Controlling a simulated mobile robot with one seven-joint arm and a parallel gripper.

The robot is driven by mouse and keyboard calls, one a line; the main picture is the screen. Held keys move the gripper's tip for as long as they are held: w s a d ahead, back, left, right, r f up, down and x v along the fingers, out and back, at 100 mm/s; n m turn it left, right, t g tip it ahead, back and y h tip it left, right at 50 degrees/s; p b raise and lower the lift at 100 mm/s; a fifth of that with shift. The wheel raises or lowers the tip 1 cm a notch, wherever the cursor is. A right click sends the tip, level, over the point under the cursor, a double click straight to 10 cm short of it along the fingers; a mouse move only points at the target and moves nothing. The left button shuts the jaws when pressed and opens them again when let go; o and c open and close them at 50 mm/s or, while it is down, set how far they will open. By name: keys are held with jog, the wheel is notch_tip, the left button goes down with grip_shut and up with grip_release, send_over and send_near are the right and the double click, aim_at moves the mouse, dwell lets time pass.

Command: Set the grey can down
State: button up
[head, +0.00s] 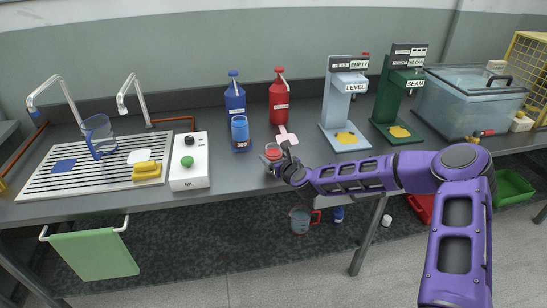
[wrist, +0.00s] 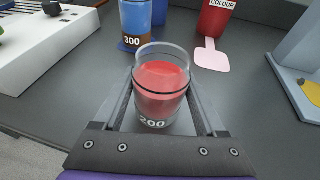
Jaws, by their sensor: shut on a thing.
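My gripper (head: 277,162) is shut on a clear, see-through can (wrist: 161,98) with red contents and a "200" label. In the wrist view one finger lies along each side of it. The can is upright at the near part of the grey counter (head: 235,178). I cannot tell whether its base touches the counter. In the head view the can (head: 272,152) is partly hidden by my gripper. I see no plainly grey can in either view.
A blue can marked 300 (head: 240,136) stands left of the held can. Blue (head: 235,98) and red (head: 279,103) pump bottles stand behind. A pink paddle (wrist: 211,56) lies close behind right. A white ML box (head: 189,168) is at left, the LEVEL machine (head: 340,105) at right.

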jog(key=shift+f, duration=0.2)
jog(key=o, duration=1.5)
jog(key=shift+r, duration=0.25)
jog(key=v, duration=1.2)
